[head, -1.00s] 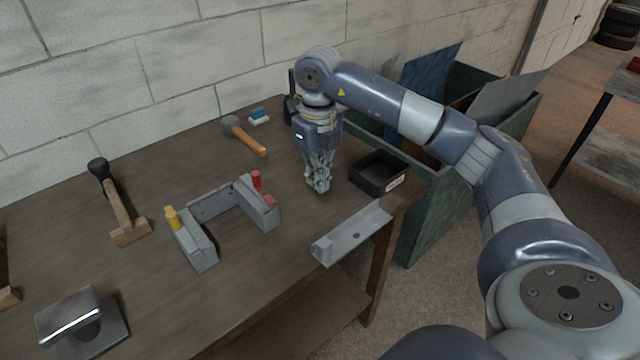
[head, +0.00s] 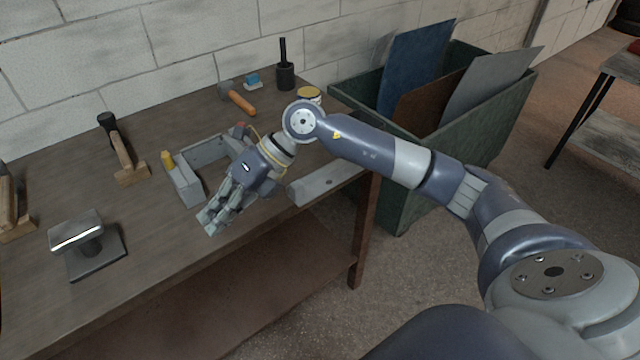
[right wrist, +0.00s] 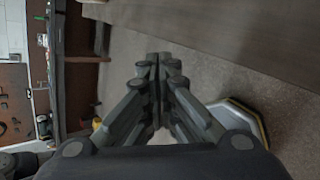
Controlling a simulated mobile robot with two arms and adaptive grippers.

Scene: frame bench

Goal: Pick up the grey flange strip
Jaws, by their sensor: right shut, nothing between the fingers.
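The grey flange strip (head: 322,186) lies on the right front part of the bench, partly behind my right arm. My right gripper (head: 209,226) is shut and empty, to the left of the strip, over the front part of the bench and pointing down to the left. In the right wrist view its fingertips (right wrist: 158,60) meet, and the strip is not in that view. My left gripper is not in view.
A mallet (head: 124,160) and a metal stand (head: 92,262) are to the left. A green bin (head: 405,190) with sheets stands beyond the bench's right end.

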